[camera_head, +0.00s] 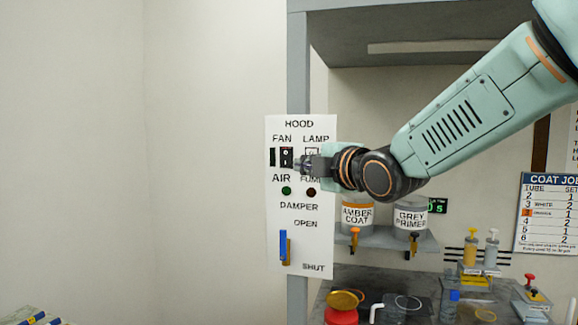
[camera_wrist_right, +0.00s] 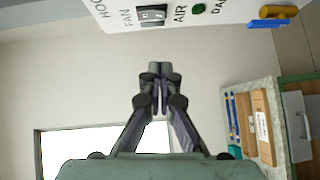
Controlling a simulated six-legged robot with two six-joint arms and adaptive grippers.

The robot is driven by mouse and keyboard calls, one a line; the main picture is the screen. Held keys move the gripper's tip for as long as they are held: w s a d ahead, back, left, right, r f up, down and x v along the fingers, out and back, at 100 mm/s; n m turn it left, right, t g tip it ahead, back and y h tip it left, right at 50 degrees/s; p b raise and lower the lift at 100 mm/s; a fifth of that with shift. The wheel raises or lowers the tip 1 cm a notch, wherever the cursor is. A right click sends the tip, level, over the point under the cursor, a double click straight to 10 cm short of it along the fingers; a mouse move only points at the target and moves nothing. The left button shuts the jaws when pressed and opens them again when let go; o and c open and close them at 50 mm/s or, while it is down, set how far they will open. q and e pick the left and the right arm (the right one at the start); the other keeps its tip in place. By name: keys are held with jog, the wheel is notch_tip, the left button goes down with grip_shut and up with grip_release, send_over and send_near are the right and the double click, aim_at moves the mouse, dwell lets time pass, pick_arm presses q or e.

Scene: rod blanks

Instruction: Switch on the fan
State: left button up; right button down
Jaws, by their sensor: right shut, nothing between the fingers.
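The white hood panel (camera_head: 300,240) carries a black fan switch (camera_head: 287,157) under the word FAN; the switch also shows near the top of the right wrist view (camera_wrist_right: 152,15). My right gripper (camera_head: 302,164) is shut and empty, its tips just right of the fan switch in the head view. I cannot tell whether they touch the panel. The lamp switch (camera_head: 312,152) is partly hidden behind the gripper. Below are a green AIR light (camera_head: 286,190) and a dark red light (camera_head: 311,192). My left gripper is not in view.
A damper handle (camera_head: 285,247) in blue and orange sits lower on the panel. Right of it, the amber coat pot (camera_head: 357,214) and grey primer pot (camera_head: 410,217) stand on a shelf. A cluttered bench lies below. The wall left of the panel is clear.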

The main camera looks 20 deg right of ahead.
jog(key=p, duration=0.2)
send_near(281, 165)
jog(key=w+a, duration=0.2)
jog(key=a, duration=0.1)
jog(key=w, duration=0.1)
jog(key=w+d+p, duration=0.1)
jog(key=w, duration=0.1)
jog(key=shift+d+p, duration=0.3)
jog(key=shift+p, duration=0.1)
jog(key=shift+w+d+f, duration=0.2)
jog(key=shift+w+f, duration=0.1)
jog(key=shift+w, duration=0.2)
jog(key=shift+s+a+r, duration=0.1)
jog(key=shift+s+a, duration=0.05)
jog(key=shift+s, duration=0.1)
jog(key=shift+w+d+f+b, duration=0.25)
jog(key=shift+f+b, duration=0.1)
jog(key=shift+b, duration=0.65)
jog(key=shift+a+r, duration=0.1)
jog(key=shift+r, duration=0.1)
